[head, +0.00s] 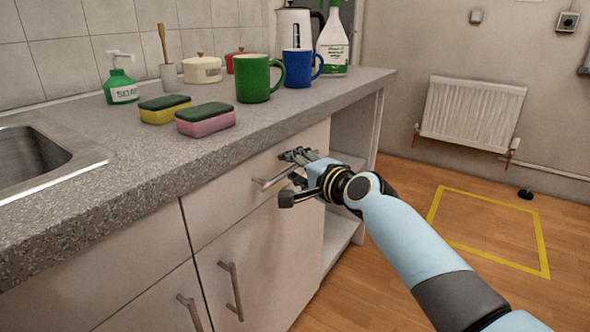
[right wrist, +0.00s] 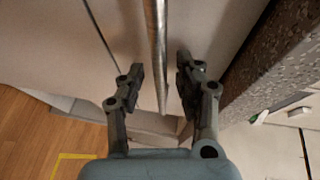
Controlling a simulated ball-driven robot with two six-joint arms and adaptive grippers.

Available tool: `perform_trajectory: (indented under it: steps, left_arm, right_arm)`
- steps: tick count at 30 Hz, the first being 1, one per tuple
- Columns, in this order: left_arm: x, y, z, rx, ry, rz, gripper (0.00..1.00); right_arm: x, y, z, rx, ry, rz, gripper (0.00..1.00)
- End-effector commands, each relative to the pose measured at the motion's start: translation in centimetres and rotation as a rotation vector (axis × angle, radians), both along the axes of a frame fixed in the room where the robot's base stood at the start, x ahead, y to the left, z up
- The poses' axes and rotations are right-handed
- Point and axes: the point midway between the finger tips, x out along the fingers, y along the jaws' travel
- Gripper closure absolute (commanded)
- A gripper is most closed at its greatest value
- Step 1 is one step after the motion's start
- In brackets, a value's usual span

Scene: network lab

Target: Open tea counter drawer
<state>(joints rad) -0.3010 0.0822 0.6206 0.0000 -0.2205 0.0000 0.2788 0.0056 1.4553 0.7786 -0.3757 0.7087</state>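The tea counter drawer (head: 225,205) is the pale top front under the speckled worktop, and it looks shut, flush with the cabinet. Its metal bar handle (head: 272,180) sticks out near the middle of the front, partly hidden by my right gripper (head: 290,172). In the right wrist view the handle (right wrist: 158,45) runs between the two fingers of the right gripper (right wrist: 160,82). The fingers are open, one on each side of the bar, with gaps visible. My left gripper is not in view.
On the worktop (head: 185,150) stand a green mug (head: 254,80), a blue mug (head: 298,68), two sponges (head: 205,119) and a soap bottle (head: 120,85). A sink (head: 35,160) is at left. Lower doors carry upright handles (head: 232,290).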

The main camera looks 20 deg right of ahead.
Motion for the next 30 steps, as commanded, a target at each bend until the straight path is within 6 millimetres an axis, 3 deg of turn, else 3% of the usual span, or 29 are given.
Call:
perform_trajectory:
  steps: [5,12,30]
  left_arm:
    - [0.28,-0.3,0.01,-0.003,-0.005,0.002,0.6]
    - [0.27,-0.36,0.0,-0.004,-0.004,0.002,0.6]
    - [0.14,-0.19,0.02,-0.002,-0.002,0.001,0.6]
  right_arm:
    - [-0.01,0.0,0.04,0.0,0.0,0.0,0.68]
    - [-0.03,-0.01,0.03,0.0,0.0,0.0,1.0]
    - [-0.1,-0.01,-0.12,0.001,0.004,0.0,1.0]
